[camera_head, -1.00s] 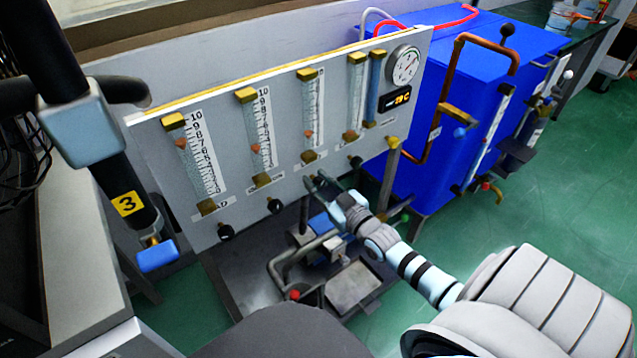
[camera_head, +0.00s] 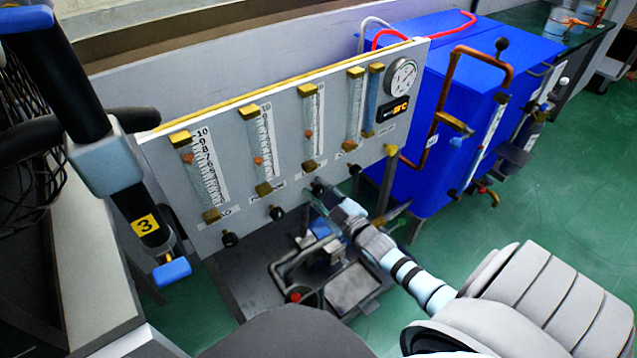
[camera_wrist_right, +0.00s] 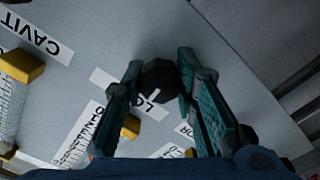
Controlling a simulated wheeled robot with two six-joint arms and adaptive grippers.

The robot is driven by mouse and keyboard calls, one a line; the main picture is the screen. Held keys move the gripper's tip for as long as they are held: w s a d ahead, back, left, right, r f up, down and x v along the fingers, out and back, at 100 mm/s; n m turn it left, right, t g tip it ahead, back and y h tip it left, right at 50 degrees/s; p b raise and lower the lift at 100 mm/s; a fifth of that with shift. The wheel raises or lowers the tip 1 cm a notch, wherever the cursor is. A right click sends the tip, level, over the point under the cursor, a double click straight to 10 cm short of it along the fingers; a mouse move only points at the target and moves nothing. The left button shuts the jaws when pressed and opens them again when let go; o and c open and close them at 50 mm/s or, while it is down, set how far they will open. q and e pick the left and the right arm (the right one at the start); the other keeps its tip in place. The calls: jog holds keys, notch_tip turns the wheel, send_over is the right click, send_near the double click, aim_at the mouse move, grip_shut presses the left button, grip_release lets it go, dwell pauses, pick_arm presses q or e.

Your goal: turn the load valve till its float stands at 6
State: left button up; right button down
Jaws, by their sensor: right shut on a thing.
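My right gripper (camera_head: 319,189) is at the panel, below the third gauge tube from the left. In the right wrist view its fingers (camera_wrist_right: 160,70) are shut on a round black knob (camera_wrist_right: 156,84) with a white mark. The label beside the knob (camera_wrist_right: 103,77) begins with "LO"; the fingers hide the rest. The third tube (camera_head: 308,112) has brass end blocks, a number scale and an orange float (camera_head: 308,134) in its lower half. The scale is too small to read there. My left gripper is not in view.
Other tubes and black knobs (camera_head: 277,212) flank this one on the grey panel (camera_head: 225,130). Pipes and a pump (camera_head: 322,250) stand below it. A blue cabinet (camera_head: 470,90) is to the right. A black post marked 3 (camera_head: 146,224) stands at the left. Green floor is free at right.

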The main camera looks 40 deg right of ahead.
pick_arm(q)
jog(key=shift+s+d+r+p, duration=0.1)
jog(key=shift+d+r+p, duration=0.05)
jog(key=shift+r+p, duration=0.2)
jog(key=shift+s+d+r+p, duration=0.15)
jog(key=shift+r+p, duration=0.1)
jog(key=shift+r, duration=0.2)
pick_arm(e)
jog(key=shift+n, duration=1.2)
jog(key=c, duration=1.2)
grip_release()
jog(key=shift+c, duration=0.2)
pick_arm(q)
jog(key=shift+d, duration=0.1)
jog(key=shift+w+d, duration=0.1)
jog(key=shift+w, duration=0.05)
pick_arm(e)
jog(key=shift+s, duration=0.15)
jog(key=s, duration=1.1)
jog(key=shift+s+a, duration=0.15)
jog(key=shift+s, duration=0.25)
